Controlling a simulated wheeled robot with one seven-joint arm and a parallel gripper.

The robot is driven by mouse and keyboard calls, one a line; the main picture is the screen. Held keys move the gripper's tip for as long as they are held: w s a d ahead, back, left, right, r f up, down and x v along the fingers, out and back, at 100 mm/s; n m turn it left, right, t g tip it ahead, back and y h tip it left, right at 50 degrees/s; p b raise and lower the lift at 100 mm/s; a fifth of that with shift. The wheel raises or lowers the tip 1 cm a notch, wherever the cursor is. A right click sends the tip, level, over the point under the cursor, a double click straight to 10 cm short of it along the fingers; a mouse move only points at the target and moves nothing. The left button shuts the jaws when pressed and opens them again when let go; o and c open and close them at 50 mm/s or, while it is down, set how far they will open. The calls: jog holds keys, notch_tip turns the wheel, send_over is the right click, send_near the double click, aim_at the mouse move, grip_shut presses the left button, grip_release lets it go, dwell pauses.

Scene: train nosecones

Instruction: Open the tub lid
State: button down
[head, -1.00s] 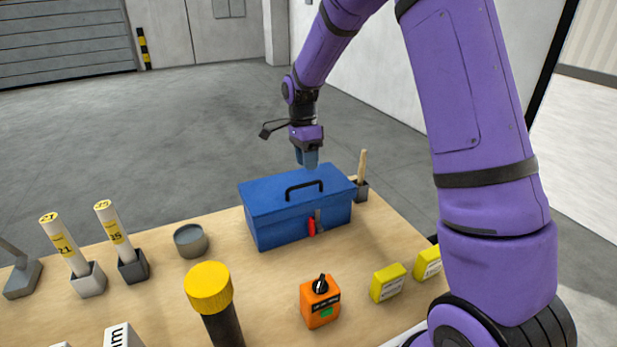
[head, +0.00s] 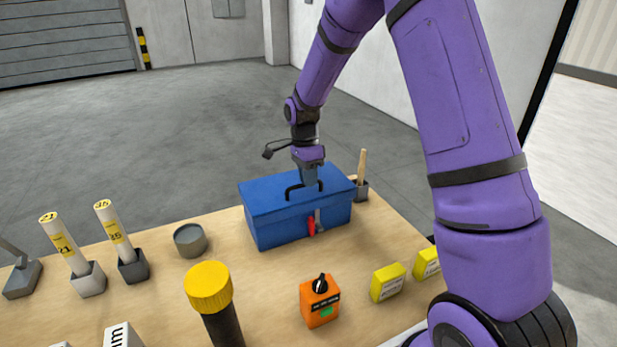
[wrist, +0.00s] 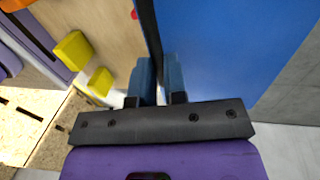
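The tub is a blue box (head: 292,226) on the table, with its blue lid (head: 262,193) down. A black arched handle (head: 291,189) stands on the lid, and a red latch piece (head: 311,226) is on the front. My gripper (head: 310,183) is down at the handle, fingers pointing at the lid. In the wrist view, the black handle bar (wrist: 148,30) runs between my two blue fingers (wrist: 159,80), which look closed in on it. The lid also fills the right of that view (wrist: 225,50).
A brush in a dark holder (head: 361,190) stands close to the box's right side. A grey round tin (head: 190,240) is at its left. An orange switch box (head: 320,300), yellow blocks (head: 388,282) and a yellow-capped cylinder (head: 209,290) stand in front.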

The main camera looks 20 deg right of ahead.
jog(key=shift+w+r, duration=0.1)
jog(key=shift+r, duration=0.05)
jog(key=shift+w+r+g, duration=0.3)
jog(key=shift+r+g, duration=0.05)
jog(key=shift+g, duration=0.05)
jog(key=w+r+g, duration=0.2)
jog(key=w, duration=0.1)
jog(key=shift+r, duration=0.4)
jog(key=w, duration=1.9)
jog(key=shift+w+f, duration=0.15)
jog(key=shift+f, duration=0.25)
